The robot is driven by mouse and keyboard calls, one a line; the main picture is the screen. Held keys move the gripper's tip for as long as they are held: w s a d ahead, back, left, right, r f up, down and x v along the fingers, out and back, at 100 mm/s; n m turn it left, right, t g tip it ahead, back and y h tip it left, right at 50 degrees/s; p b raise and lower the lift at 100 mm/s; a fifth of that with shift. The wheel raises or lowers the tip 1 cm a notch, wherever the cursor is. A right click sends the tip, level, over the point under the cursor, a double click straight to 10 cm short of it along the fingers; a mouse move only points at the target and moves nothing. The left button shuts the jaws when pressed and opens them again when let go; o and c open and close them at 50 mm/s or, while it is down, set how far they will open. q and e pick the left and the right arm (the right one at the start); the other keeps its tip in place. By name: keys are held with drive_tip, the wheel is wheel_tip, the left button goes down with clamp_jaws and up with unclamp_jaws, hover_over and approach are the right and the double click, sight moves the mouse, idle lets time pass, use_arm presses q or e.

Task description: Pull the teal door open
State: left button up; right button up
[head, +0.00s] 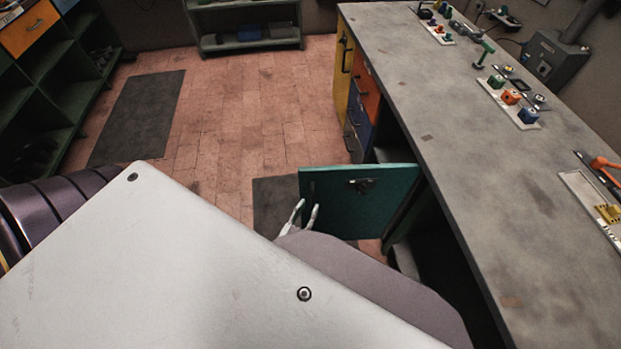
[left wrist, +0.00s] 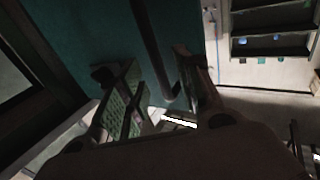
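The teal door (head: 362,212) stands swung out from the bench side, with a dark cabinet opening beside it. A dark fitting sits near the middle of its top edge. My left gripper (head: 306,208) is at the door's free end, fingers apart. In the left wrist view the teal door (left wrist: 85,35) fills the upper left, and a dark bar handle (left wrist: 150,45) runs down between the open fingers (left wrist: 158,90). I cannot tell whether either finger touches the bar. My right gripper is not in view.
The grey bench top (head: 470,130) runs along the right, carrying trays of small parts. Orange and yellow fronts (head: 343,75) are farther along the bench. Brick floor (head: 235,120) with dark mats lies open to the left of the door. Green shelving (head: 50,85) stands at the far left.

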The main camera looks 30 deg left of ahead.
use_arm(q)
drive_tip(key=s, duration=0.7)
drive_tip(key=shift+s+d, duration=0.2)
drive_tip(key=shift+d, duration=0.25)
idle(0.4)
